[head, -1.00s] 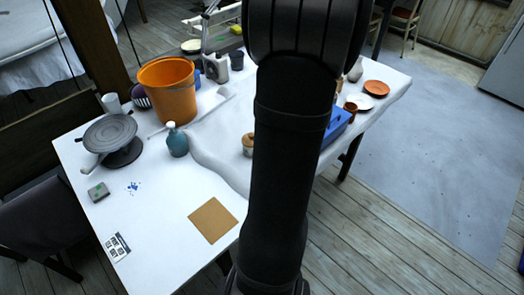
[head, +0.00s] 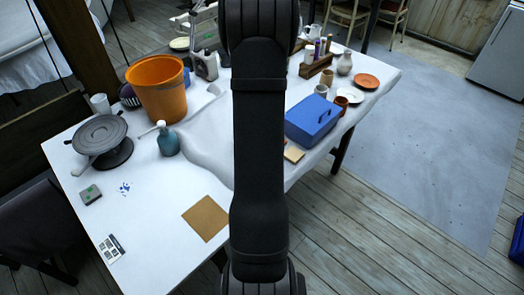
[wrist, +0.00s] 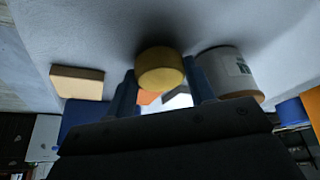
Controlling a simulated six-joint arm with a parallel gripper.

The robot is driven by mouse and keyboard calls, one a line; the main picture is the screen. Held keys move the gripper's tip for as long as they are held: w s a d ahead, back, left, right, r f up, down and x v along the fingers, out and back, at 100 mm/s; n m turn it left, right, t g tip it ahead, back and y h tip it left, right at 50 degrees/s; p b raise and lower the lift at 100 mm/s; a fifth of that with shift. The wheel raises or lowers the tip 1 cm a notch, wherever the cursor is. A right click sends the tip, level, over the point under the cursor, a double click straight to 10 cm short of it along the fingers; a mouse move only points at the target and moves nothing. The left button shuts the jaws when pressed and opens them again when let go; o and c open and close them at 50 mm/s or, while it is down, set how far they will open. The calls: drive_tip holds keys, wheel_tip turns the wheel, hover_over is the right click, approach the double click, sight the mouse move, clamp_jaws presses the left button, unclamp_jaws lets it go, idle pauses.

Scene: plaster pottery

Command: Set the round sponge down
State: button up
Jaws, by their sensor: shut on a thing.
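The round yellow sponge (wrist: 160,66) is at the fingertips of my gripper (wrist: 161,78) in the wrist view, with one blue-grey finger on each side. The gripper is shut on it. The pale table surface lies just beyond the sponge, with a dark shadow around it; I cannot tell whether they touch. In the head view my arm hides both the gripper and the sponge. The white table (head: 150,225) shows on both sides of the arm.
A pale labelled pot (wrist: 222,72) is close to the right finger. A tan block (wrist: 77,82) lies to the left. In the head view, a blue toolbox (head: 312,121) stands right of my arm, an orange bucket (head: 158,90) and a teal bottle (head: 167,141) left. The front-left table has free room.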

drive_tip(key=shift+f, duration=0.15)
drive_tip(key=o, duration=0.8)
drive_tip(key=shift+c, duration=0.2)
drive_tip(key=shift+s+r, duration=0.1)
drive_tip(key=shift+r, duration=0.45)
drive_tip(key=v, duration=1.1)
drive_tip(key=shift+c, duration=0.2)
